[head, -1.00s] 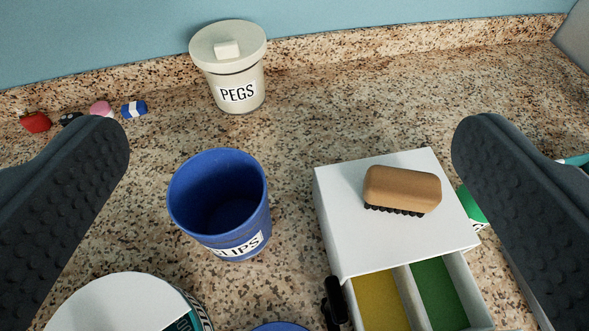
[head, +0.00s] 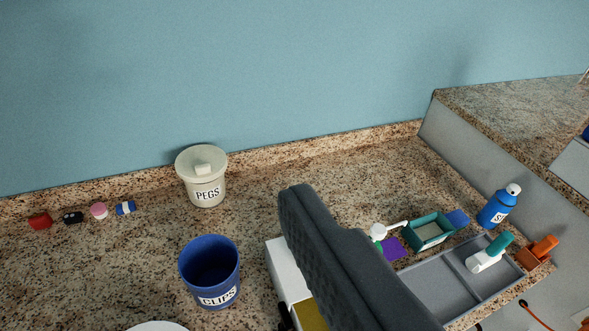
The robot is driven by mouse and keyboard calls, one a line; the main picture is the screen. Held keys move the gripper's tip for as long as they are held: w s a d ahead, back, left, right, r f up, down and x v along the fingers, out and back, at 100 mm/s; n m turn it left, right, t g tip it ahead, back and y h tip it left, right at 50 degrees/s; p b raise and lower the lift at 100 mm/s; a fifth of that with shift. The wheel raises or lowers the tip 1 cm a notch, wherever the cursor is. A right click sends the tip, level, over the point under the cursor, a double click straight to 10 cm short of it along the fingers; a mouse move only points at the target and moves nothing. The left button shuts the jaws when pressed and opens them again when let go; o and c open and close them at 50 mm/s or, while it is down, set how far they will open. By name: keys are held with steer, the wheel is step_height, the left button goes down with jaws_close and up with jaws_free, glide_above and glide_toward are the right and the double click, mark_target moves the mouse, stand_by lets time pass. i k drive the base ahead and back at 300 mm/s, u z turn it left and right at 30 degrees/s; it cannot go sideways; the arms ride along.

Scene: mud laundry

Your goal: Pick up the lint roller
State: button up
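What looks like the lint roller (head: 486,258), a white cylinder with a teal handle, lies in the grey divided tray (head: 425,281) at the right. Its handle points up and right. One dark textured finger of my gripper (head: 315,225) rises from the bottom centre, left of the tray and apart from the roller. Its inner pad is exposed with nothing against it. The other finger is out of view. The finger hides part of the white box (head: 284,271) and part of the counter.
A blue CLIPS pot (head: 210,271) and a lidded PEGS pot (head: 203,185) stand left. Near the tray are a teal bin (head: 430,231), a purple item (head: 392,249), a blue bottle (head: 499,206) and an orange item (head: 539,251). A grey wall and higher counter border the right.

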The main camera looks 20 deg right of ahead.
mark_target(483, 259)
steer(key=z, duration=1.6)
